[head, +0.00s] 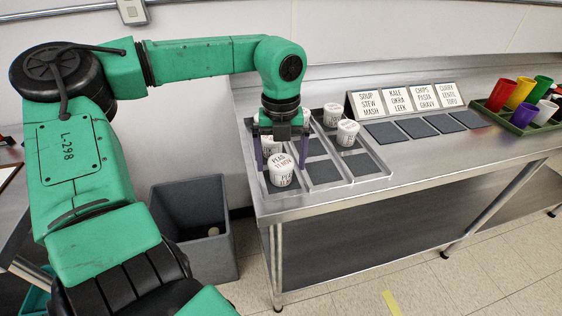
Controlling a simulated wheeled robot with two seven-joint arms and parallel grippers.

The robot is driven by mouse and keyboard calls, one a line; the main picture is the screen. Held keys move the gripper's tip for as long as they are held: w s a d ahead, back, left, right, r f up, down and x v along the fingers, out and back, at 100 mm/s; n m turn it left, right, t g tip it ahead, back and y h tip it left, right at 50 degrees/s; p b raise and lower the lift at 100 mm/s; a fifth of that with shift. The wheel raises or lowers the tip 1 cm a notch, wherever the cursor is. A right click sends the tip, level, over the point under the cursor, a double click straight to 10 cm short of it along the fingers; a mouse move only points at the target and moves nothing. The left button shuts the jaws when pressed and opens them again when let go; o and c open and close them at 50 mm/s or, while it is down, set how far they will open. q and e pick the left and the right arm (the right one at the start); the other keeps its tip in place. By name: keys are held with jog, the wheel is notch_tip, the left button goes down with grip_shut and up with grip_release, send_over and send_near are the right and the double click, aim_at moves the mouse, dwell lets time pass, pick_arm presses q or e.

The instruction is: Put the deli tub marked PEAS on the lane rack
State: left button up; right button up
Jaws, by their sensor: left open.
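The white deli tub marked PEAS (281,171) stands upright at the front of the left lane of a metal rack with lanes (331,187), which looks like the lane rack. My left gripper (282,162) points down over that lane with its two purple fingers apart. The fingers are just behind and above the PEAS tub; I cannot tell whether they touch anything. Another white tub (269,146) is partly hidden behind the gripper. My right gripper is out of view.
Two more white tubs, one nearer (347,134) and one farther (332,115), stand in the rack's right part. Word signs (407,100) stand behind dark pads (428,127). A green tray (520,127) holds coloured cups. A grey bin (196,254) stands on the floor.

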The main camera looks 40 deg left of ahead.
aim_at(281, 162)
pick_arm(q)
notch_tip(281, 162, up, 11)
jog(key=shift+f, duration=0.15)
dwell(0.4)
